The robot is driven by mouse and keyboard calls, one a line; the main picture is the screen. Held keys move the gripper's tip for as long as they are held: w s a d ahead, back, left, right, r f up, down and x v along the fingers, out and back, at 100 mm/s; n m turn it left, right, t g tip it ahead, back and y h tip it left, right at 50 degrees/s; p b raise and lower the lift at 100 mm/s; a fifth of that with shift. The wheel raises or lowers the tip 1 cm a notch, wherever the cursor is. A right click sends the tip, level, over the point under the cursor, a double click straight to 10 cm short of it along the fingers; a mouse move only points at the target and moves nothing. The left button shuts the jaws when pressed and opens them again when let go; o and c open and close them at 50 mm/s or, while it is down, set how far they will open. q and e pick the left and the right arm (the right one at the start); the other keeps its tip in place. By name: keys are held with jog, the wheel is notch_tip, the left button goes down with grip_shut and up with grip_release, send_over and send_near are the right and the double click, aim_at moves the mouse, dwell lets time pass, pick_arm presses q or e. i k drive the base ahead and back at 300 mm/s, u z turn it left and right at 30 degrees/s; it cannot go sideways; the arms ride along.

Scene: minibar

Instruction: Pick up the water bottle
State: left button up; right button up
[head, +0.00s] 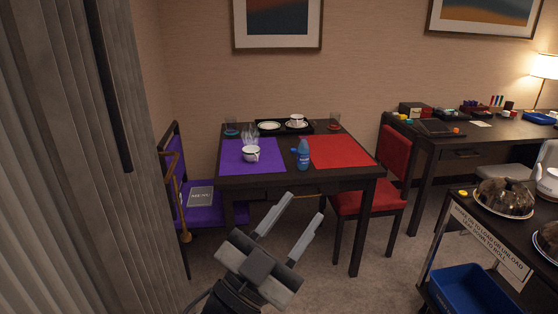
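A blue water bottle (303,155) stands upright on the dark table (300,181), at the front middle between the purple placemat (235,160) and the red placemat (340,151). My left gripper (294,219) is open and empty, low in front of the table. Its two grey fingers are spread and point up and to the right, below the bottle and well apart from it. My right gripper is not in view.
A white cup (251,154) sits on the purple mat left of the bottle. A black tray (283,129) with plate and cup lies behind. Purple (205,208) and red (396,152) chairs flank the table. A cart (492,224) stands at right.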

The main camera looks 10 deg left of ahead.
aim_at(303, 148)
jog(key=u, duration=0.1)
jog(key=i, duration=1.45)
